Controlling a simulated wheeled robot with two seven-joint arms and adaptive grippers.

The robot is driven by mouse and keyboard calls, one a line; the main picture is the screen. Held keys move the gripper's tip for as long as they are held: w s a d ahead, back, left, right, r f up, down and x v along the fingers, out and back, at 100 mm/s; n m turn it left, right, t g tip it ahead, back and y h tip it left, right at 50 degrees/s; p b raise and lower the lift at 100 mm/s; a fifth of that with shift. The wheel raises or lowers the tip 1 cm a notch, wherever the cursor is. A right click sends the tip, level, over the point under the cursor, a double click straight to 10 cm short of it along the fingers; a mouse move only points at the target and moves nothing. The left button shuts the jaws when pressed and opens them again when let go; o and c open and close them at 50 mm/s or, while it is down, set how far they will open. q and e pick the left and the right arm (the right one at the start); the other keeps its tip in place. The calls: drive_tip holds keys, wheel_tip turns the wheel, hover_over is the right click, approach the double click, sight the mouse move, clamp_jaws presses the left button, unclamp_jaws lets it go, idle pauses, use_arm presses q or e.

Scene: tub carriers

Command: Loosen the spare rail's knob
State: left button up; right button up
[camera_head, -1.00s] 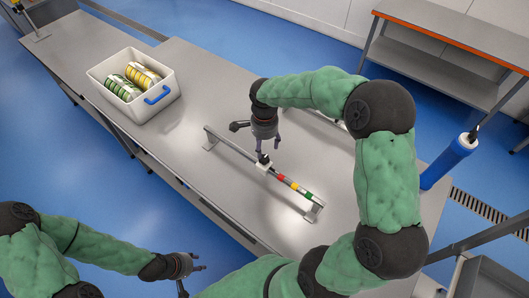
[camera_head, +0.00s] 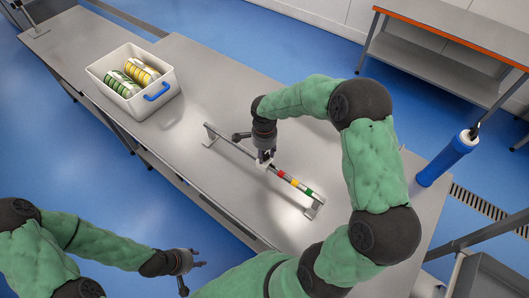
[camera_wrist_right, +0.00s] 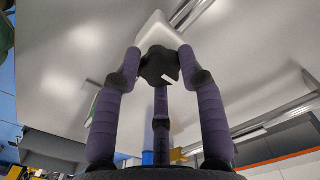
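The spare rail (camera_head: 236,147) stands on the grey bench, a thin metal bar on end feet with red, yellow and green marks on its right part. A white block sits on it mid-length; in the wrist view the white block (camera_wrist_right: 165,30) carries a dark lobed knob (camera_wrist_right: 160,66). My right gripper (camera_head: 265,158) points down over the block. In the wrist view its fingers (camera_wrist_right: 160,62) lie against both sides of the knob, seemingly closed on it. My left gripper (camera_head: 195,275) is open and empty, off the bench's front edge at lower left.
A white tub (camera_head: 127,105) with a blue handle holds green and yellow banded items at the back left of the bench. A blue cylinder (camera_head: 444,161) stands at the right. An orange-edged table (camera_head: 440,50) is behind. The bench (camera_head: 215,75) is clear between tub and rail.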

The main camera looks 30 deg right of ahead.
drive_tip(key=shift+c, duration=1.3)
drive_tip(key=n+b, duration=0.1)
drive_tip(key=n, duration=0.2)
drive_tip(key=shift+w+n, duration=0.1)
drive_tip(key=shift+n, duration=0.3)
drive_tip(key=n+b, duration=0.1)
drive_tip(key=n, duration=0.3)
drive_tip(key=shift+n, duration=0.3)
drive_tip(key=n, duration=1)
drive_tip(key=shift+n, duration=0.4)
drive_tip(key=o, duration=1.1)
